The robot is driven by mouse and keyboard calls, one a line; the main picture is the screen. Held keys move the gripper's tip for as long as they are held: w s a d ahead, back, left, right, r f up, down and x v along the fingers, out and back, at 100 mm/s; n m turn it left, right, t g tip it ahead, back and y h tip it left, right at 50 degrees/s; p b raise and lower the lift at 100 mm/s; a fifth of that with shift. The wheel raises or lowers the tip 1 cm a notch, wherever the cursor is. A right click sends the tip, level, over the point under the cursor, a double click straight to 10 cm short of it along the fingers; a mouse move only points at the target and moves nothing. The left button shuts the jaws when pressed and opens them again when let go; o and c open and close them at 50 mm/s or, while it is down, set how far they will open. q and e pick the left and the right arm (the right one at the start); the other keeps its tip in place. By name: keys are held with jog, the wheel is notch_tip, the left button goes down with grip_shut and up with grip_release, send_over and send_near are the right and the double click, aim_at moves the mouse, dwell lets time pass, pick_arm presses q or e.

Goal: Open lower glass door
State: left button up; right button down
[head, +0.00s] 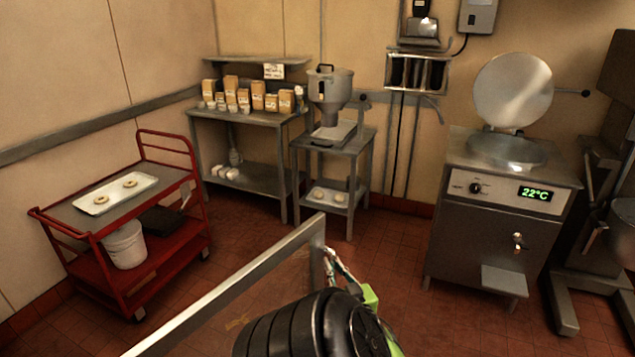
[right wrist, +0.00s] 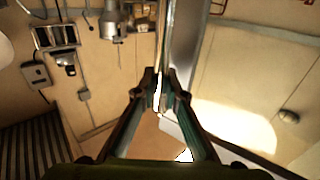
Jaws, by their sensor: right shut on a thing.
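The glass door (head: 240,275) shows at the bottom centre of the head view as a metal-framed pane standing out into the room. The floor shows through its glass. In the right wrist view, the fingers of my right gripper (right wrist: 159,80) are together on the edge of the metal door frame (right wrist: 184,45). What exactly lies between the fingertips is hard to make out. My left gripper is not in view.
A red cart (head: 170,275) with a tray (head: 117,193) stands at left. A shelf table (head: 245,118) with packages and a grinder stand (head: 350,150) are at the back. A steel kettle unit (head: 500,225) stands at right. Tiled floor (head: 385,255) between them is clear.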

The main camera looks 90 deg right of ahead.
jog(key=shift+r, duration=0.1)
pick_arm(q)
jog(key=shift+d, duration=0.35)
pick_arm(e)
jog(key=c, duration=2.1)
grip_release()
jog(key=shift+s, duration=0.1)
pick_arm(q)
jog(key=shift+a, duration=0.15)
